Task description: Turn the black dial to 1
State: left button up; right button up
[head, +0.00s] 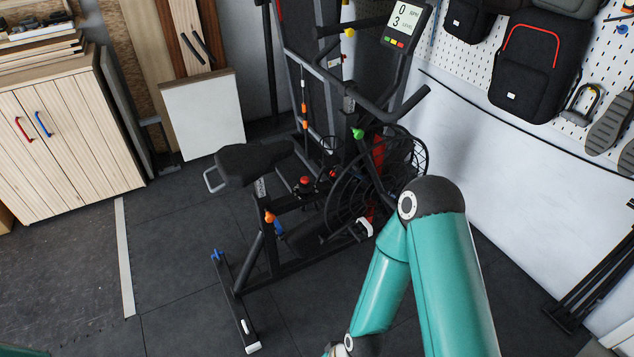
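A black exercise bike (262,215) stands in the middle of the head view. Its console screen (407,17) reads 0 RPM and level 3. A small dark knob with a red top (304,184) sits on the frame in front of the seat. I cannot tell whether this is the black dial, and no dial markings are legible. My teal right arm rises from the lower right, bends beside the flywheel, and runs down past the bottom edge. Neither gripper is in view.
The bike's seat (252,160) and handlebars (384,112) stick out, and the caged flywheel (398,157) is close to my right arm. A wooden cabinet (66,140) stands at left. A pegboard with bags (537,60) hangs at right. Dark floor mats (172,245) left of the bike are clear.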

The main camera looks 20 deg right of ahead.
aim_at(306, 188)
jog(key=u, duration=0.45)
jog(key=i, duration=1)
jog(key=z, duration=0.45)
